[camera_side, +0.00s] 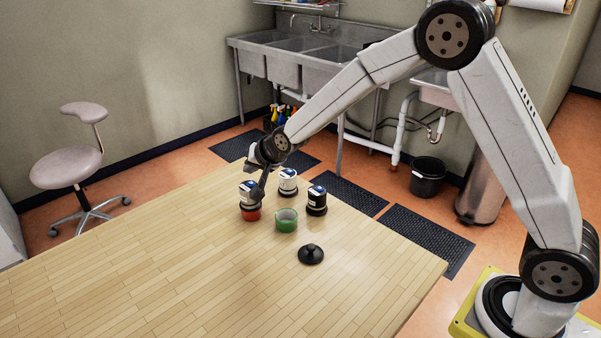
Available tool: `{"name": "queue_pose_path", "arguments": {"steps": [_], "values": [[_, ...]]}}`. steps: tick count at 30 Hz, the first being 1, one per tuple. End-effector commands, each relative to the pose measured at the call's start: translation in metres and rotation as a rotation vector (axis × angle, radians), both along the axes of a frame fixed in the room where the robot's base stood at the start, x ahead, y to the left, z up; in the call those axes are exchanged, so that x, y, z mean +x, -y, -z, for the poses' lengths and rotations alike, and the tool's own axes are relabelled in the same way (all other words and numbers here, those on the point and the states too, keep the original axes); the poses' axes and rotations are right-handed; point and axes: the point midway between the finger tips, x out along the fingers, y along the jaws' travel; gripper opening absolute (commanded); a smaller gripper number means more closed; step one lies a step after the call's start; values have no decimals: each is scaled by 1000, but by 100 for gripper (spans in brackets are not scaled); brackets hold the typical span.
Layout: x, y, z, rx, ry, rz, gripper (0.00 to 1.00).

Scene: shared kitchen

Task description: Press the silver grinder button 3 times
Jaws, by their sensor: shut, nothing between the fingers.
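Several small grinders stand in a group on the wooden table (180,270). One has a pale, silver-white body with a dark base (288,183) and stands at the back of the group. One has a red base (250,214) and a white and blue upper part, at the left. One is black with a blue and white top (317,201), at the right. My gripper (257,196) is shut and empty, pointing down right at the red-based grinder and partly covering it. Whether it touches that grinder is not clear. I cannot make out any button at this size.
A green round container (286,221) stands in front of the grinders. A black knobbed lid (311,255) lies nearer the table's right edge. The left and front of the table are clear. A stool (68,167), sinks (290,60) and floor mats (345,194) are beyond it.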

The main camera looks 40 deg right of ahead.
Motion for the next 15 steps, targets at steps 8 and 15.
{"name": "queue_pose_path", "arguments": {"steps": [8,15], "values": [[0,0,-21,0,1,0,0],[0,0,-37,1,1,-1,0]]}}
